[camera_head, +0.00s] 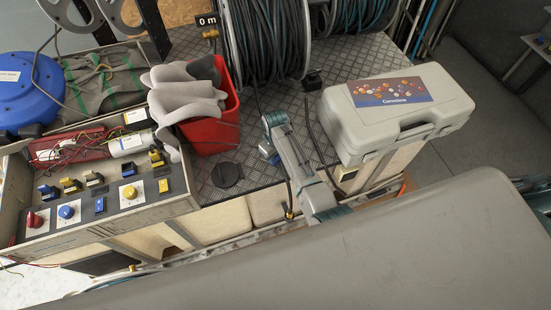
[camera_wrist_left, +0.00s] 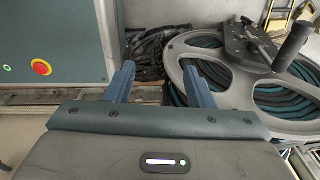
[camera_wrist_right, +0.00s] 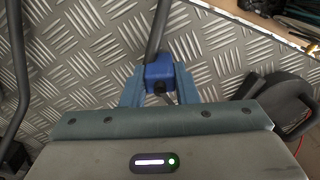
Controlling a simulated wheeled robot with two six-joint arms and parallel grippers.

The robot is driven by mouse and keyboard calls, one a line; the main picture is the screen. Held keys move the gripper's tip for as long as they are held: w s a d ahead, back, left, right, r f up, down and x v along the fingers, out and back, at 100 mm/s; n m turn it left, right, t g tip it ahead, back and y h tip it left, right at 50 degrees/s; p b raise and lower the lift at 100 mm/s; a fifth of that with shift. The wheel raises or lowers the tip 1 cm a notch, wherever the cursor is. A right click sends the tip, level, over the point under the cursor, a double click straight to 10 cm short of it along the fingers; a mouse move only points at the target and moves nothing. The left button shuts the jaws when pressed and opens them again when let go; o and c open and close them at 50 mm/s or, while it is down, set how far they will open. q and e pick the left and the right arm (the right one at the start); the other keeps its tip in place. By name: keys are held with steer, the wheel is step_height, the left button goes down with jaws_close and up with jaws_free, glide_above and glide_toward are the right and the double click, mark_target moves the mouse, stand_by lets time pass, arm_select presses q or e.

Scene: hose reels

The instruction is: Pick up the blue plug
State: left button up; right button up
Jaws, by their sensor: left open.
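The blue plug (camera_wrist_right: 159,72) sits between the fingers of my right gripper (camera_wrist_right: 158,88) in the right wrist view, with a dark cable running up from it. The fingers press close on both its sides, over the metal tread plate. In the head view the plug (camera_head: 265,150) shows small and partly covered by my right gripper (camera_head: 269,142), left of the grey case. My left gripper (camera_wrist_left: 159,85) is open and empty in the left wrist view; it is not seen in the head view.
A red bin (camera_head: 221,137) with grey gloves (camera_head: 187,92) stands left of the plug. A grey case (camera_head: 397,112) lies on the right. Hose reels (camera_head: 262,42) stand behind. A switch panel (camera_head: 98,205) is at the left. Another reel (camera_wrist_left: 180,62) shows in the left wrist view.

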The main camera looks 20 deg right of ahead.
steer(key=shift+c, duration=0.7)
steer(key=shift+r, duration=0.1)
